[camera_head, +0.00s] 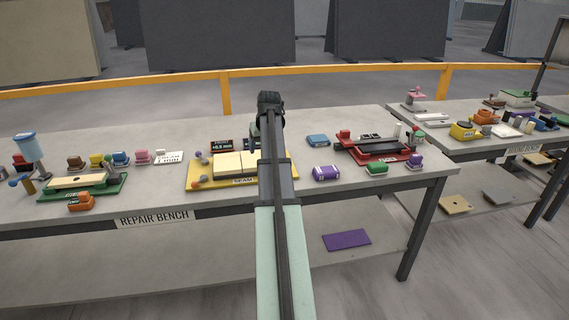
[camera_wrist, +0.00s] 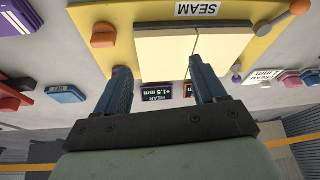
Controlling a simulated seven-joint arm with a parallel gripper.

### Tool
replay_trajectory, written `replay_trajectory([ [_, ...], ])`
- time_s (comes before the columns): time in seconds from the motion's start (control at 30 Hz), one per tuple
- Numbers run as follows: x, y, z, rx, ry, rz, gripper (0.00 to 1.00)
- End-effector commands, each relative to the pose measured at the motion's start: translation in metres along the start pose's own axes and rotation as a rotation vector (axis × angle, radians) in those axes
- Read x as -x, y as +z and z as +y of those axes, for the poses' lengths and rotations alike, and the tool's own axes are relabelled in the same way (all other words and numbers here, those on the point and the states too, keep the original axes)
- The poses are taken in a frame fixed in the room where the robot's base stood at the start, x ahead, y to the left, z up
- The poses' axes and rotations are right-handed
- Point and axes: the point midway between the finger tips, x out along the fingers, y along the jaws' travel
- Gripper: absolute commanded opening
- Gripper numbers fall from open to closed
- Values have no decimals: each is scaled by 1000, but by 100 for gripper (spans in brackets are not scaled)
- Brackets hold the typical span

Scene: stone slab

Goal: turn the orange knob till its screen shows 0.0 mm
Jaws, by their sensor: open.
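The yellow seam fixture (camera_head: 228,186) stands mid-bench and fills the top of the wrist view, upside down. Its cream slabs (camera_wrist: 190,50) have a seam between them. An orange-red knob (camera_wrist: 103,33) stands on its left side in the wrist view; my arm hides that side in the head view. An orange ball (camera_wrist: 298,7) on a grey rod is at the opposite corner. One screen (camera_wrist: 157,93) reads REAR +1.5 mm; the screen beside it (camera_wrist: 188,90) is partly hidden by a finger. My gripper (camera_wrist: 158,70) is open and empty, apart from the knob.
A purple knob (camera_wrist: 237,68) is at the fixture's other side. A green fixture (camera_head: 105,186) stands to the left and a red one (camera_head: 375,160) to the right. A purple block (camera_head: 326,173) and a blue block (camera_head: 317,140) lie between the yellow and red fixtures.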

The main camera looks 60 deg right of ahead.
Motion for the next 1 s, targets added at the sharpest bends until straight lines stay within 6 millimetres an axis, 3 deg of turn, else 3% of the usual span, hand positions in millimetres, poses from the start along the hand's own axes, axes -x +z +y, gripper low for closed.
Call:
replay_trajectory([
  [0.03, 8, 4, 23, -40, 24, 7, 70],
  [0.1, 16, 10, 45, -84, 48, 13, 70],
  [0.3, 29, 19, 81, -153, 89, 22, 70],
  [0.57, 15, 19, 87, -163, 94, 23, 70],
  [1.0, -55, 18, 93, -161, 93, 22, 70],
])
